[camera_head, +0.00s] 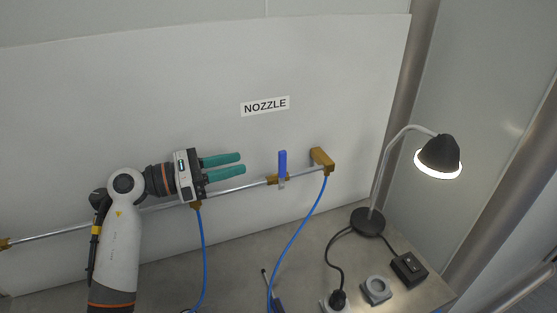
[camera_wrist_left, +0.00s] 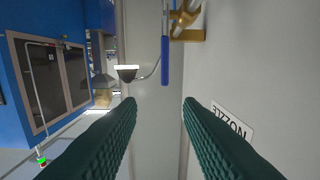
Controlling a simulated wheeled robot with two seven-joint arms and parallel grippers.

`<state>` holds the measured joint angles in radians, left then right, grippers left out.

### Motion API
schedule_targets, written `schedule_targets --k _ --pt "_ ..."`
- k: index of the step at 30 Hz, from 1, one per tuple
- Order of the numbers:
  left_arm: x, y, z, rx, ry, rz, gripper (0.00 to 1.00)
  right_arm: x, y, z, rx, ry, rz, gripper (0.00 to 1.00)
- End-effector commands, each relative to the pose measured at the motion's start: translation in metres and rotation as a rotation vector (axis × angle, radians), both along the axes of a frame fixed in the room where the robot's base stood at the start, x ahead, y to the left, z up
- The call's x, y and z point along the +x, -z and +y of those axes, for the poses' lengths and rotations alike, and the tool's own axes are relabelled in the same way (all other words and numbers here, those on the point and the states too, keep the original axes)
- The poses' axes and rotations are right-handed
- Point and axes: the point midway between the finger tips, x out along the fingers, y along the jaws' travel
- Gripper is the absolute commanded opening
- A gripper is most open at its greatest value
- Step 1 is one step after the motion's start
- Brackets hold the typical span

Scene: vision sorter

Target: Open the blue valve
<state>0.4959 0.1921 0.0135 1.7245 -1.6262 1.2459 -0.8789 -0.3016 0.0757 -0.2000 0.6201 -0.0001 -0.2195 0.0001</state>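The blue valve handle (camera_head: 283,163) stands upright from its brass fitting (camera_head: 272,180) on the metal pipe (camera_head: 230,188), across the pipe's line. My left gripper (camera_head: 242,163) is left of the handle, with its two green fingers apart, pointing right and empty. The fingertips are a short gap from the handle. In the left wrist view the blue handle (camera_wrist_left: 165,60) shows at the top, ahead of and above the spread fingers (camera_wrist_left: 183,103). My right gripper is not in view.
A brass nozzle block (camera_head: 322,160) ends the pipe at the right. Blue hoses (camera_head: 302,235) hang down to the table (camera_head: 235,275). A desk lamp (camera_head: 438,157), a black switch box (camera_head: 409,268) and sockets stand at the right. A NOZZLE label (camera_head: 265,106) is on the wall panel.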

Motion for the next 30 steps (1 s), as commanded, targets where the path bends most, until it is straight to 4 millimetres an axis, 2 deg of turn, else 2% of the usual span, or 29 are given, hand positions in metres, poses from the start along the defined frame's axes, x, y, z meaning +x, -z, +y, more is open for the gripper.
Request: schedule_targets --k 2,8,21,25,30 --pt "0.000 0.009 0.000 0.000 0.000 0.000 0.33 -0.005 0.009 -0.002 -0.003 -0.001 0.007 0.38" --pt "0.006 0.004 -0.014 -0.004 0.002 0.002 0.33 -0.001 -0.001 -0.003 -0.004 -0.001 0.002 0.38" --pt "0.038 0.003 -0.091 -0.005 0.001 0.002 0.33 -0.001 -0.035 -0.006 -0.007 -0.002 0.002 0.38" --pt "0.043 0.005 -0.104 -0.004 0.000 0.002 0.33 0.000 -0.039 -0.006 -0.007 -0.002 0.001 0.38" --pt "0.046 0.007 -0.111 -0.001 0.000 0.000 0.33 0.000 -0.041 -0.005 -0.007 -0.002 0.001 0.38"
